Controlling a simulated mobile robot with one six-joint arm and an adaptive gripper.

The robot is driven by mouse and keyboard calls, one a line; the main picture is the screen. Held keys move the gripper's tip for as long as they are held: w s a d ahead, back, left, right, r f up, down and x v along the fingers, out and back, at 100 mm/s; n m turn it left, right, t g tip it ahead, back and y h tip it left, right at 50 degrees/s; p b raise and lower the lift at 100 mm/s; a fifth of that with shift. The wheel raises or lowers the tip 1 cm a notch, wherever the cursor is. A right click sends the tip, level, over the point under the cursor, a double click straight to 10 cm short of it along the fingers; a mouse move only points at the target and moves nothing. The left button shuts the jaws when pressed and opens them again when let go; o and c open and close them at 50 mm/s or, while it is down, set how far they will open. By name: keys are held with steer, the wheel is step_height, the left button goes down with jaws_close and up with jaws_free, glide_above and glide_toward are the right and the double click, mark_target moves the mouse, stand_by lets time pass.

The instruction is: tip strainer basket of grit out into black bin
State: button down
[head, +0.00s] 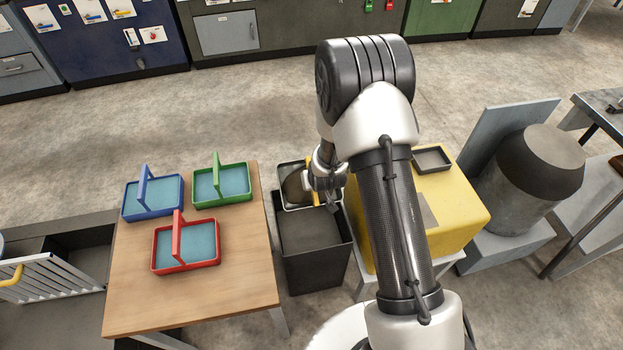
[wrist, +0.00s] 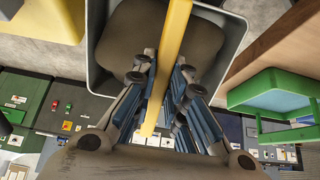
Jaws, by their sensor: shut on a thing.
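The strainer basket (head: 282,172) is a grey open box with a yellow handle bar (head: 315,193) and brown grit (head: 293,188) inside. It is at the far end of the black bin (head: 318,272), partly hidden by my wrist. My gripper (head: 319,186) is shut on the handle. In the wrist view the fingers (wrist: 163,78) pinch the yellow bar (wrist: 172,45), with the basket's pale wall (wrist: 236,38) and grit (wrist: 203,45) behind it. I cannot tell whether the basket is tilted or touches the bin. The bin is open at the top; its inside looks dark.
A wooden table (head: 135,290) at left holds blue (head: 133,210), green (head: 245,195) and red (head: 158,262) handled trays. A yellow box (head: 465,215) with a small black tray (head: 432,158) stands close right of the bin. A dark-topped drum (head: 525,190) is further right. Floor behind is clear.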

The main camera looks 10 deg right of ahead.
mark_target(316, 204)
steer(key=shift+s+f+t+b, duration=1)
steer(key=shift+b, duration=0.65)
steer(key=shift+s+f+t, duration=0.35)
steer(key=shift+f+t, duration=0.2)
steer(key=shift+f, duration=0.1)
steer(key=shift+s+f+t, duration=0.4)
steer(key=shift+f+t, duration=0.1)
steer(key=shift+f, duration=0.1)
steer(key=shift+s+f+t, duration=0.35)
steer(key=shift+f+t, duration=0.2)
steer(key=shift+f, duration=0.1)
steer(key=shift+s+f+t, duration=0.3)
steer(key=shift+f+t, duration=0.25)
steer(key=shift+f, duration=0.05)
steer(key=shift+s+f+t, duration=0.3)
steer(key=shift+f+t, duration=0.25)
